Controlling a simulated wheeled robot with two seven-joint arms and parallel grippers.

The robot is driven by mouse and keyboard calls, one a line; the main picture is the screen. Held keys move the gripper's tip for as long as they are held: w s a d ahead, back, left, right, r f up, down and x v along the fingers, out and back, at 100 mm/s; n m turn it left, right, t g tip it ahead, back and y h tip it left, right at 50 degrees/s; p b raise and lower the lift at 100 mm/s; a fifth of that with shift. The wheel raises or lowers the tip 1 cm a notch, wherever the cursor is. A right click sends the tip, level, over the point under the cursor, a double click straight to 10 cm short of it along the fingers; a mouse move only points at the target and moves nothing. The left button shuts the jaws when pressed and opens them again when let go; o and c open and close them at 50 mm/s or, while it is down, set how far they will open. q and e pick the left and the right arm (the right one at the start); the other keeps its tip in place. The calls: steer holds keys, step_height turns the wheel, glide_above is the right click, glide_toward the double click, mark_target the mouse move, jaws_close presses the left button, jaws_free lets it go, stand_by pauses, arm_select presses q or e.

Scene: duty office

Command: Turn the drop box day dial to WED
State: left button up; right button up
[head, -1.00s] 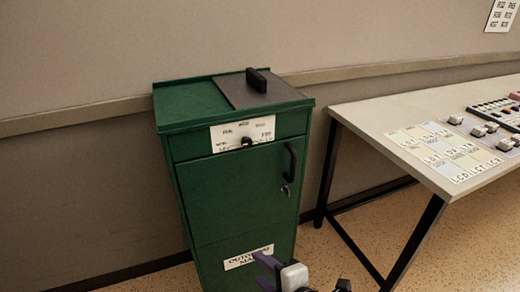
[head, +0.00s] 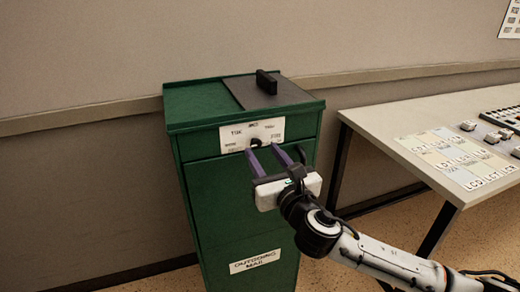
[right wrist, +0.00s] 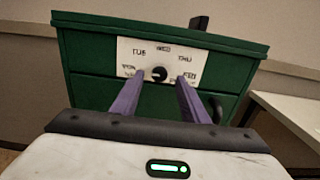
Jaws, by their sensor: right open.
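The green drop box (head: 215,200) stands against the wall. A white dial plate (head: 268,131) with day labels is on its upper front; TUE and what looks like THU are legible in the right wrist view (right wrist: 140,57). The black dial knob (head: 256,142) sits at the lower middle of the plate; it also shows in the right wrist view (right wrist: 159,74). Its pointer direction is too small to tell. My right gripper (head: 264,149) is open, its two purple fingers pointing at the plate, one on each side of the knob and apparently short of it. My left gripper is out of view.
A table (head: 385,120) with label cards and small devices stands at the right. The floor between is clear.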

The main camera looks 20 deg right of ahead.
mark_target(257, 144)
steer(key=shift+w+a, duration=0.1)
steer(key=shift+w, duration=1.5)
steer(key=shift+c, duration=0.5)
steer(key=c, duration=0.9)
